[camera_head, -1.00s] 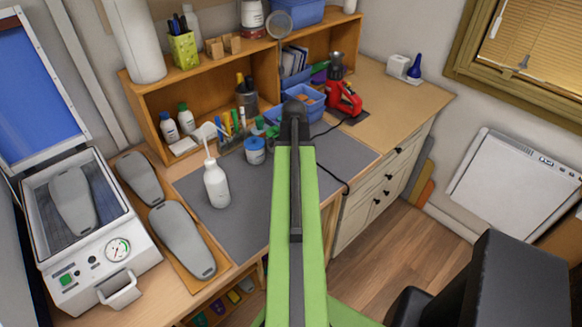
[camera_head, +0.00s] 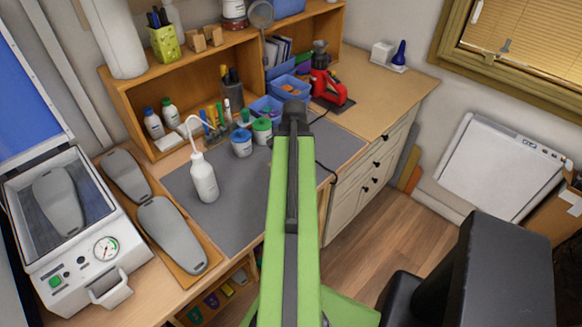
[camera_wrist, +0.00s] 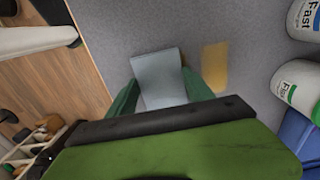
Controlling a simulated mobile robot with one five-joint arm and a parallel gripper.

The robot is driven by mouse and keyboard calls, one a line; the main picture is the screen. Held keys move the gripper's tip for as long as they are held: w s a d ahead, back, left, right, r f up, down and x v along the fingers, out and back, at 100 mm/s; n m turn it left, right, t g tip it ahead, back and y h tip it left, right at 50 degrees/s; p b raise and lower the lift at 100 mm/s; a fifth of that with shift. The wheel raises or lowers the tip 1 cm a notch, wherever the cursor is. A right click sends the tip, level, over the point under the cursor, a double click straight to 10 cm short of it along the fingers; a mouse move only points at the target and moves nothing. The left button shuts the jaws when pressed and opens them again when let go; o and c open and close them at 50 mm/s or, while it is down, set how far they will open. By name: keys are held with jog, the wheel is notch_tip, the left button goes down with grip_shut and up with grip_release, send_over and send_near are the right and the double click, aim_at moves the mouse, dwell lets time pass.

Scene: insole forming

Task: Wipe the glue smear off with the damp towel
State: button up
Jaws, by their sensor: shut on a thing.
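The pale grey-blue towel (camera_wrist: 158,70) is folded and held between the green fingers of my gripper (camera_wrist: 160,94) in the wrist view. The glue smear (camera_wrist: 214,66) is a yellowish-tan patch on the grey mat (camera_wrist: 235,25), just right of the towel and apart from it in the picture. I cannot tell whether the towel touches the mat. In the head view the mat (camera_head: 235,195) shows on the workbench, but my arm hides the gripper, the towel and the smear.
A white squeeze bottle (camera_head: 204,180) stands on the mat. Grey insole forms (camera_head: 172,235) and a press (camera_head: 105,255) are to the left.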

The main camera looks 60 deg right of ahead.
jog(key=shift+f, duration=0.1)
jog(key=shift+c, duration=0.8)
jog(key=shift+w+d, duration=0.5)
jog(key=shift+w, duration=1.25)
jog(key=shift+w+d, duration=0.5)
jog(key=shift+w, duration=1.25)
jog(key=shift+w+d, duration=0.5)
jog(key=shift+w, duration=1.25)
notch_tip(320, 180, up, 6)
jog(key=p, duration=0.6)
jog(key=shift+s, duration=0.1)
notch_tip(320, 180, up, 3)
jog(key=p, duration=0.3)
